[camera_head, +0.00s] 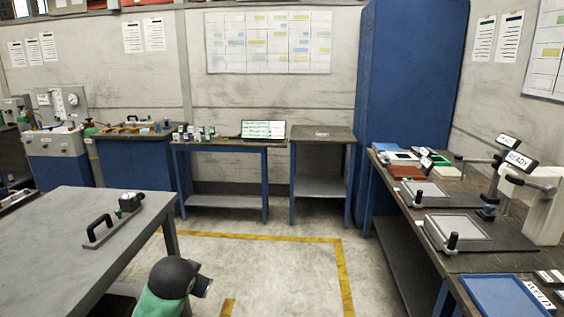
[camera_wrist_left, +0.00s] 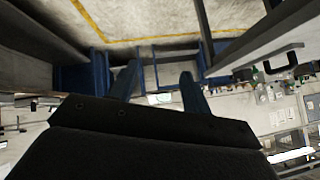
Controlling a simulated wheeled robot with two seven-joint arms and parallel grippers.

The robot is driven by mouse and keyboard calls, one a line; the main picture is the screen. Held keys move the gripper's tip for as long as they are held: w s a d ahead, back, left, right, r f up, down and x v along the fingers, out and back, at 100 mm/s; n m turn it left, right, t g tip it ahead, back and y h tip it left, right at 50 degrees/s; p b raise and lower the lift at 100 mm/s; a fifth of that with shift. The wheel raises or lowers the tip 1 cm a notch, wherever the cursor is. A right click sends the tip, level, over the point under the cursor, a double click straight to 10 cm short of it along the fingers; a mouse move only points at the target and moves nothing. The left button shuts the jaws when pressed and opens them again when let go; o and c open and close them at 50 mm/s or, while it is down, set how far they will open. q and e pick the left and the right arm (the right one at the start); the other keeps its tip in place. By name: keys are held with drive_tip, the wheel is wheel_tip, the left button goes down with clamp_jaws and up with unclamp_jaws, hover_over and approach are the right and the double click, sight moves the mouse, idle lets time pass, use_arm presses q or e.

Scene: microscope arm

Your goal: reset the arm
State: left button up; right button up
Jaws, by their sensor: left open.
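On the right bench in the head view, two boom arms stand over grey plates. The near arm (camera_head: 530,183) carries a sign reading READY (camera_head: 521,161) and has a dark post with a blue part (camera_head: 488,208). The far arm (camera_head: 473,159) has a similar sign (camera_head: 508,141). Each plate, near (camera_head: 458,228) and far (camera_head: 424,189), has a black-knobbed lever beside it. My left gripper (camera_wrist_left: 160,72) is open and empty in the left wrist view, away from the bench. My dark and green left arm shows low in the head view. My right gripper is out of view.
A blue tray (camera_head: 505,295) lies at the near end of the right bench. A grey table (camera_head: 60,235) with a black handle and a gauge stands at left. A tall blue cabinet (camera_head: 410,90) stands behind. Yellow-lined floor (camera_head: 265,270) between the tables is clear.

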use_arm(q)
drive_tip(key=s+d+f+g, duration=0.2)
drive_tip(key=s+f, duration=0.7)
drive_tip(key=s, duration=0.4)
drive_tip(key=s+d+f+n+g+h, duration=0.1)
drive_tip(key=s+d+f+g, duration=0.1)
drive_tip(key=s+f, duration=0.6)
drive_tip(key=s+d+f+g+h, duration=0.1)
drive_tip(key=s+f, duration=0.8)
drive_tip(key=s, duration=0.9)
drive_tip(key=shift+d+f+n+g, duration=0.35)
drive_tip(key=shift+d+g, duration=0.55)
drive_tip(key=shift+g, duration=0.3)
